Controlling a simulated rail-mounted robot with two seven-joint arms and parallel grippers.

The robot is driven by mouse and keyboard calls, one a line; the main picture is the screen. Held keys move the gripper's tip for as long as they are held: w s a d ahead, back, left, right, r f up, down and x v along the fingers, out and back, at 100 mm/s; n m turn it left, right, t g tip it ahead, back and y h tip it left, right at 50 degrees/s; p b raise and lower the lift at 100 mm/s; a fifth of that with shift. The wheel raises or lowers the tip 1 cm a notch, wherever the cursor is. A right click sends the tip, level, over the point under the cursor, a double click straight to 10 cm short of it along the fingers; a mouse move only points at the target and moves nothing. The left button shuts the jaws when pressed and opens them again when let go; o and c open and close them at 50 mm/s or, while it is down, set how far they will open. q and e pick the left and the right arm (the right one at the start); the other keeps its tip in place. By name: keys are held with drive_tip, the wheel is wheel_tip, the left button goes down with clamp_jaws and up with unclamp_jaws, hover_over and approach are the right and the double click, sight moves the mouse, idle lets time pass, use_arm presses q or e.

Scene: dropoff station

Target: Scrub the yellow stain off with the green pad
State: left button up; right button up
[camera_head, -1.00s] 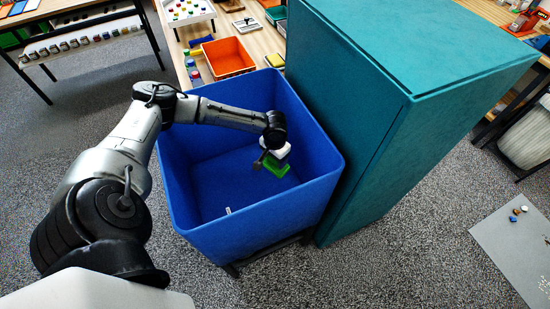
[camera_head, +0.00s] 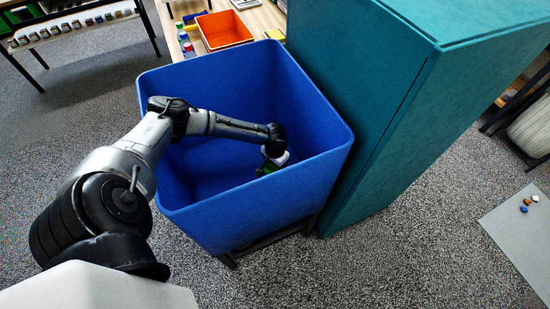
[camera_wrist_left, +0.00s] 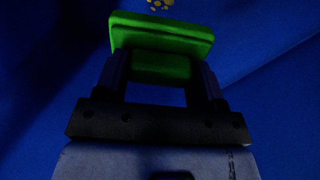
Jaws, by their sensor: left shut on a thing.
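My left gripper (camera_wrist_left: 159,80) is shut on the green pad (camera_wrist_left: 160,38), which sits across the fingertips in the left wrist view. In the head view, the gripper (camera_head: 270,167) is down inside the blue bin (camera_head: 248,205), near its right side, with only a bit of the green pad (camera_head: 266,171) showing. The yellow stain (camera_wrist_left: 160,4) shows as small yellow blotches on a blue bin surface at the top edge of the wrist view, just beyond the pad. A narrow blue gap shows between pad and stain. The near wall hides the stain in the head view. My right gripper is not in view.
A tall teal cabinet (camera_head: 400,110) stands close against the bin's right side. A table with an orange tray (camera_head: 224,30) and small bottles is behind the bin. The bin's high walls surround my left gripper. Open grey floor (camera_head: 385,255) lies in front.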

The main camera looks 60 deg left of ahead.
use_arm(q)
wheel_tip(320, 180, down, 13)
drive_tip(key=b, duration=0.6)
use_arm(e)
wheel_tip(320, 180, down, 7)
use_arm(q)
drive_tip(key=shift+d, duration=0.1)
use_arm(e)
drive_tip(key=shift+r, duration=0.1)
